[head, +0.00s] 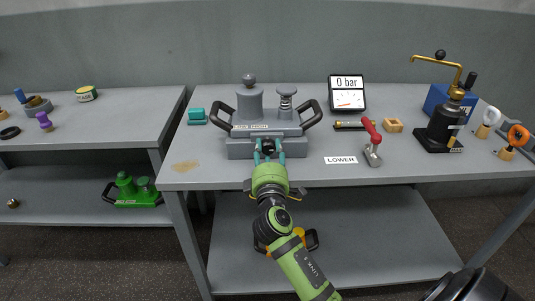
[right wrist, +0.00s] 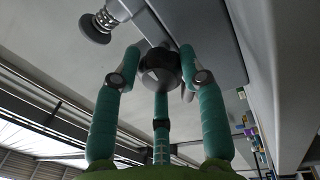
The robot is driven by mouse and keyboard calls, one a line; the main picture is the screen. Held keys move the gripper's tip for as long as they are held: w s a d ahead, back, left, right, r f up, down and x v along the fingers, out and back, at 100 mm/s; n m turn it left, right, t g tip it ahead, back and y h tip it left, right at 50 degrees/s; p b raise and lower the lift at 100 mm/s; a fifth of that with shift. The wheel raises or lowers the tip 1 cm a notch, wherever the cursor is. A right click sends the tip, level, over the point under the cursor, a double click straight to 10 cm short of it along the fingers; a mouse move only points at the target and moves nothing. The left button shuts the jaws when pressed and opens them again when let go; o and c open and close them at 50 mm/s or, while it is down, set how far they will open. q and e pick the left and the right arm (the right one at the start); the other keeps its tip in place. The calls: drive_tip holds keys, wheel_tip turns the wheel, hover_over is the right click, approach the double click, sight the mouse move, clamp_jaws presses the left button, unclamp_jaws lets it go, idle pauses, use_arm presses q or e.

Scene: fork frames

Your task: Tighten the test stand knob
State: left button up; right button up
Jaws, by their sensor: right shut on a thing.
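The grey test stand (head: 240,148) sits near the front edge of the middle table, with two black side handles, a grey cylinder and a spring post on top. Its dark round knob (head: 268,145) is on the front face. My right gripper (head: 268,152) reaches it from the front, its teal fingers shut around the knob. In the right wrist view the knob (right wrist: 160,70) sits between the fingertips, and the spring post (right wrist: 97,25) shows beyond. The fingers partly hide the knob in the head view. My left gripper is not in view.
A gauge (head: 347,93) reading 0 bar stands behind right. A red-handled lever valve (head: 372,150) and a LOWER label (head: 341,160) lie right of the stand. A black pump with a brass lever (head: 440,130) is farther right. A teal block (head: 196,116) is at left.

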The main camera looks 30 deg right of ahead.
drive_tip(key=shift+s+d, duration=0.1)
drive_tip(key=shift+d, duration=0.1)
drive_tip(key=o, duration=1.1)
drive_tip(key=shift+s+d, duration=0.1)
drive_tip(key=shift+o, duration=0.2)
drive_tip(key=shift+a, duration=0.2)
drive_tip(key=shift+s+a+f, duration=0.15)
drive_tip(key=shift+s+a, duration=0.05)
drive_tip(key=shift+s, duration=0.05)
drive_tip(key=v, duration=1.1)
drive_tip(key=shift+s, duration=0.15)
